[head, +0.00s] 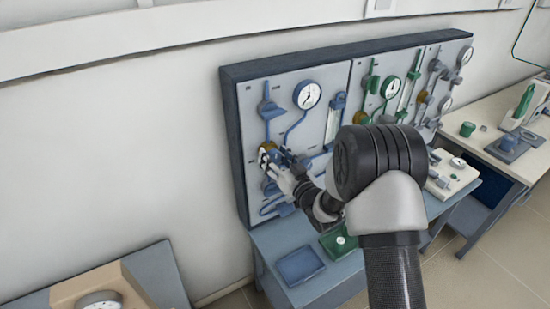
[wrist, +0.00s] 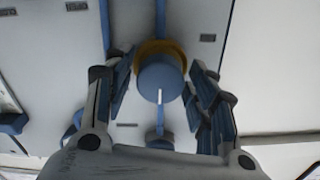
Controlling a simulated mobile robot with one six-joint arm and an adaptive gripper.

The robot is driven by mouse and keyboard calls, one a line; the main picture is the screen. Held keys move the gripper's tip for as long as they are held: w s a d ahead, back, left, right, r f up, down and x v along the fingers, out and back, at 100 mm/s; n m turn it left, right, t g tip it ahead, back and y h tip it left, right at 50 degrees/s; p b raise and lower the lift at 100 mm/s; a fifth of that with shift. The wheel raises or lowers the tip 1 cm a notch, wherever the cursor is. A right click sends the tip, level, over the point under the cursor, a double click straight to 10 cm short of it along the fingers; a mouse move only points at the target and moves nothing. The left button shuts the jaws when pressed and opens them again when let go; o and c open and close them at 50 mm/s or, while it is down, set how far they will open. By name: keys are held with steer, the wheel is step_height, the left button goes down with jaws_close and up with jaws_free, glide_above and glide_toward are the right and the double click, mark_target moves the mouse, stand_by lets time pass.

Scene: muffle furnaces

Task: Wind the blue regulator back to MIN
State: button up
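The blue regulator knob (wrist: 160,80) has a yellow-brass collar (wrist: 172,46) behind it and a white pointer mark at its lower edge, pointing down in the wrist view. My gripper (wrist: 160,68) has one finger on each side of the knob, with the fingertips near the collar. Narrow gaps show between the knob and both fingers, so it looks open around the knob. In the head view my gripper (head: 272,157) is at the left panel and mostly hides the knob. I cannot read a MIN label in either view.
A round white gauge (head: 307,95) sits above right of the regulator, with blue pipes around it. Green fittings and a second gauge (head: 390,88) are on the panel to the right. A blue tray (head: 300,265) and a green tray (head: 338,242) lie on the bench below.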

steer(key=c, duration=0.8)
steer(key=shift+c, duration=0.2)
steer(key=shift+n+b, duration=0.3)
steer(key=shift+b, duration=0.15)
steer(key=n+b, duration=0.1)
steer(key=b, duration=0.1)
steer(key=n+b, duration=0.2)
steer(key=b, duration=0.1)
steer(key=shift+f, duration=0.25)
steer(key=n+b, duration=0.4)
steer(key=b, duration=0.2)
steer(key=shift+n, duration=0.4)
steer(key=n+b, duration=0.1)
steer(key=n, duration=0.1)
steer(key=n+b, duration=0.1)
steer(key=n, duration=0.1)
steer(key=shift+a+r+n, duration=0.1)
steer(key=shift+r+n, duration=0.1)
steer(key=shift+n, duration=0.1)
steer(key=n, duration=0.5)
steer(key=shift+n, duration=0.3)
